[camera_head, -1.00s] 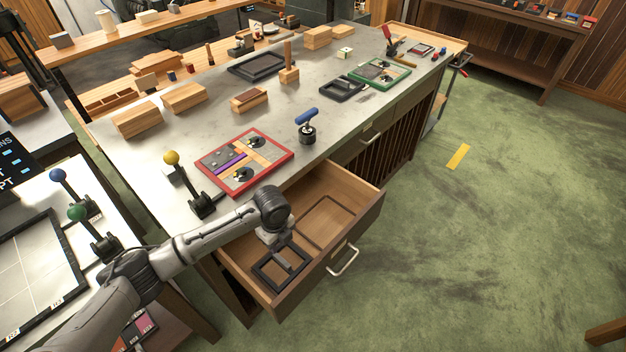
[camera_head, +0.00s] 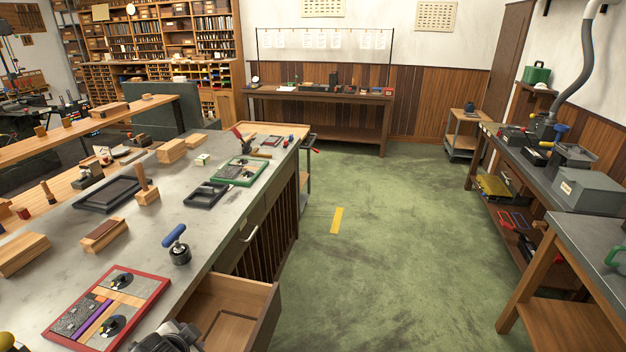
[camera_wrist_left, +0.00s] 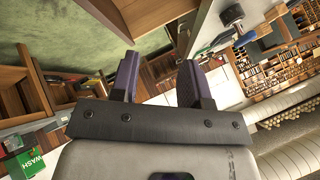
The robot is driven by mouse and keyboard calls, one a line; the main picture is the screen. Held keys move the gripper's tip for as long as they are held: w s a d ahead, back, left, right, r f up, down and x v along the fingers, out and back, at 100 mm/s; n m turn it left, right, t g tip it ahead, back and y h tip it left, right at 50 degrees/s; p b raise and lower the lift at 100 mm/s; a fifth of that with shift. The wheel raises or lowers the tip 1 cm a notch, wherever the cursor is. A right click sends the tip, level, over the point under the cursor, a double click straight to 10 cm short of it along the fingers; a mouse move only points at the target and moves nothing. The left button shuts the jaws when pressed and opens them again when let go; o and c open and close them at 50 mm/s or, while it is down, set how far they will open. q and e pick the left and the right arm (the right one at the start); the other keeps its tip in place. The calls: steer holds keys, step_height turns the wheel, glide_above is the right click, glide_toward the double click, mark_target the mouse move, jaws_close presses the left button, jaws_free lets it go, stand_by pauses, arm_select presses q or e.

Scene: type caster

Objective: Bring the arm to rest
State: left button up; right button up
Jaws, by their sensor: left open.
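My left gripper (camera_wrist_left: 158,82) shows in the left wrist view, with its two dark purple-grey fingers apart and nothing visible between them. In the head view only a dark part of my left arm (camera_head: 168,338) shows at the bottom edge, beside the open drawer (camera_head: 236,305); the gripper's fingers cannot be made out there. My right gripper is in neither view.
The grey worktop (camera_head: 150,235) holds a red-framed tray (camera_head: 160,280), a blue-handled tool (camera_head: 177,245), wooden blocks and a green-framed tray (camera_head: 262,172). The drawer juts out at the front. Green floor (camera_head: 400,240) is clear to the right, with benches beyond it.

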arm_select(q)
steer(key=s+d+f+n+t, duration=0.1)
steer(key=s+d+n+t, duration=0.2)
steer(key=s, duration=0.7)
steer(key=s+d+f+n+g+h, duration=0.1)
steer(key=s+f+g, duration=0.3)
steer(key=s+f, duration=0.55)
steer(key=s+d+f+n+g+h, duration=0.15)
steer(key=s+f+g, duration=0.4)
steer(key=s, duration=0.75)
step_height(320, 180, up, 32)
steer(key=t+p, duration=0.1)
steer(key=p, duration=3.2)
steer(key=shift+s+a+t+y, duration=0.3)
steer(key=shift+s+t+y, duration=0.05)
steer(key=shift+y, duration=0.1)
